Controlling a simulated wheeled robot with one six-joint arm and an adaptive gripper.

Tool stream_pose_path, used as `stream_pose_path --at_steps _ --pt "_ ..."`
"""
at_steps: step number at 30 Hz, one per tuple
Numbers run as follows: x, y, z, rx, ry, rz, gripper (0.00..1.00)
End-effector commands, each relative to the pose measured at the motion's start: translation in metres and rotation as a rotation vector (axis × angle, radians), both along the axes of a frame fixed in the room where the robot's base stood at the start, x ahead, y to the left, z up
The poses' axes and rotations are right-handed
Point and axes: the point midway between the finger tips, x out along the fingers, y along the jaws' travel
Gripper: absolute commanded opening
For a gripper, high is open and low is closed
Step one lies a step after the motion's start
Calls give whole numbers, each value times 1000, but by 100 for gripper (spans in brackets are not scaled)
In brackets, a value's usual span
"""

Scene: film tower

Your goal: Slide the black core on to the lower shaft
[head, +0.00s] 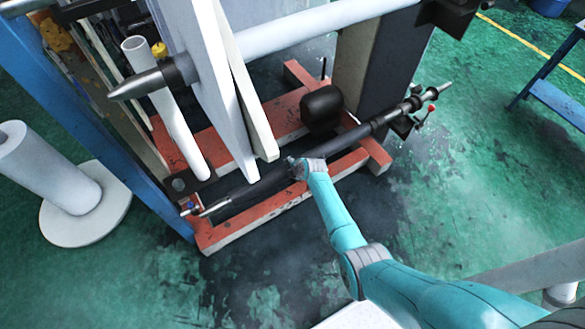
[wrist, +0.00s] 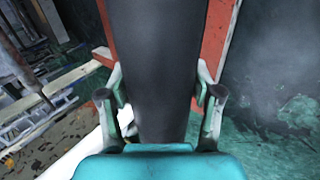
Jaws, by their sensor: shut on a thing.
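The black core (head: 255,187) is a thick dark tube in the head view, lying along the line of the lower shaft low in the frame. The lower shaft (head: 385,118) runs up to the right from it, dark with a pale tip at its far right end. A silver end (head: 215,208) shows beyond the core's left end. I cannot tell for certain whether the core is around the shaft. My gripper (head: 301,166) is shut on the core near its right end. In the wrist view, my gripper's fingers (wrist: 160,92) straddle the black core (wrist: 155,50), which fills the middle.
An orange-red base frame (head: 245,228) surrounds the core. White panels (head: 215,90) and an upper white roll (head: 310,30) stand above it. A black rounded block (head: 322,108) sits behind the shaft. A white roll (head: 60,185) stands at left.

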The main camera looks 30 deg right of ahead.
Motion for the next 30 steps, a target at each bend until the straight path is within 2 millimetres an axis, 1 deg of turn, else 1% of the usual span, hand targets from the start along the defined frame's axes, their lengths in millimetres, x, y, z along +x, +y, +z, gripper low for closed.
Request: stream_pose_path --at_steps 7,26,27,29,30 --pt "1 -3 1 -1 -2 -1 0" --pt "2 -18 2 0 -2 -1 0" --pt "2 -19 2 0 -2 -1 67" --pt "2 -19 2 -1 -2 -2 82" --pt "2 -18 2 -1 -2 -2 92"
